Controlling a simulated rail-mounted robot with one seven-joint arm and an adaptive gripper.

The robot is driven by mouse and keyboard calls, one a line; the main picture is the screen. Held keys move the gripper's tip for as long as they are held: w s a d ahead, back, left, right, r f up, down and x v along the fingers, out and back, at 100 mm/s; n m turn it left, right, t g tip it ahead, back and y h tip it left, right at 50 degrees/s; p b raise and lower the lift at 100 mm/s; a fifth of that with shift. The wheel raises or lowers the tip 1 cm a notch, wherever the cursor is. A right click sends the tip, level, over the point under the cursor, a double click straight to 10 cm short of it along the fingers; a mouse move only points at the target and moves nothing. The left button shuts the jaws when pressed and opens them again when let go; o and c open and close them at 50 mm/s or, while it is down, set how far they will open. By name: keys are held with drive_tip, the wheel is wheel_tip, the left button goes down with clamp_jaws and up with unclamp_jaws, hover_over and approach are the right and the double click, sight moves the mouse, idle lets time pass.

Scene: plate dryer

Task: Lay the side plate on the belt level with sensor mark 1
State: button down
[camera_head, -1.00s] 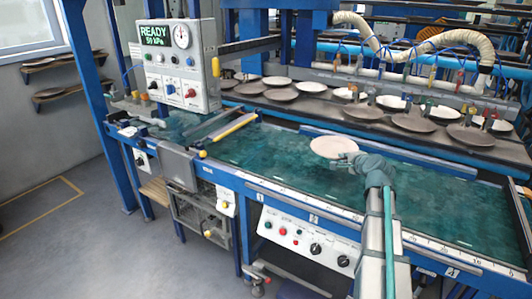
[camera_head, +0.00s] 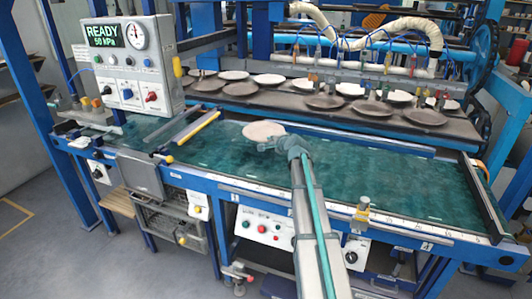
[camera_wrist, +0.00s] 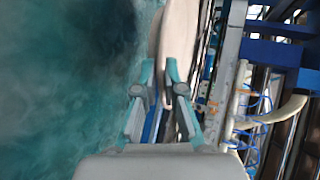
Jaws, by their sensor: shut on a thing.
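My gripper (camera_head: 275,146) is shut on the rim of a pale side plate (camera_head: 263,130), which looks roughly level in the head view. The plate is over the far part of the green belt (camera_head: 345,170), right of the yellow-edged bar. In the wrist view the fingertips (camera_wrist: 160,72) pinch the plate (camera_wrist: 178,30), seen nearly edge-on. Whether the plate touches the belt or hangs above it, I cannot tell. The belt's front rail carries a white scale strip (camera_head: 300,207) with marks; a 4 shows toward the right, the other numbers are too small to read surely.
A yellow-edged bar (camera_head: 198,128) crosses the belt left of the plate. A control box (camera_head: 125,65) reads READY, 50 kPa. Behind the belt, a dark shelf (camera_head: 285,98) holds several pale and brown plates. The belt right of my arm is clear up to the end rail (camera_head: 483,198).

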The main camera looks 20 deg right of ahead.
hover_over(267, 160)
wheel_tip(267, 160, down, 6)
drive_tip(key=shift+r, duration=0.2)
drive_tip(key=shift+w+f+p, duration=0.1)
drive_tip(key=shift+f+p, duration=0.2)
drive_tip(key=shift+f, duration=1.35)
drive_tip(key=shift+f, duration=0.2)
drive_tip(key=c, duration=1.3)
unclamp_jaws()
drive_tip(key=shift+o, duration=0.2)
drive_tip(key=shift+r, duration=0.1)
